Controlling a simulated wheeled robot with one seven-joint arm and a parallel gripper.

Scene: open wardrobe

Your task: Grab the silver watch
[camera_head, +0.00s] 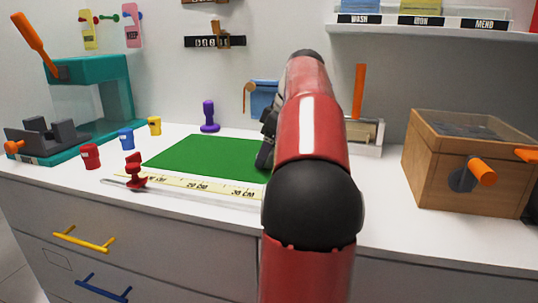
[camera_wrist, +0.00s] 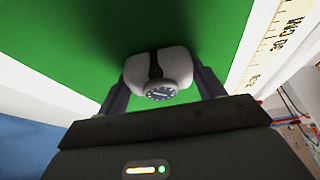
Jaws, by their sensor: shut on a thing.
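In the wrist view a watch (camera_wrist: 160,91) with a round dark dial and a grey bezel sits on a pale grey rounded cushion-like body (camera_wrist: 143,67), with a dark band across it. My gripper (camera_wrist: 160,74) is shut on this pale body, one dark finger on each side. It is over or on the green mat (camera_wrist: 70,40); whether it touches the mat is unclear. In the head view my red and black arm hides the watch and most of the gripper. Only a dark part shows at the right edge of the green mat (camera_head: 205,155).
A yellow ruler strip (camera_head: 195,185) runs along the mat's front edge. A red stamp-like item (camera_head: 135,171) stands by its left end. A wooden box (camera_head: 465,165) with an orange knob is at right. A teal device (camera_head: 90,75) and small colored cups are at left.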

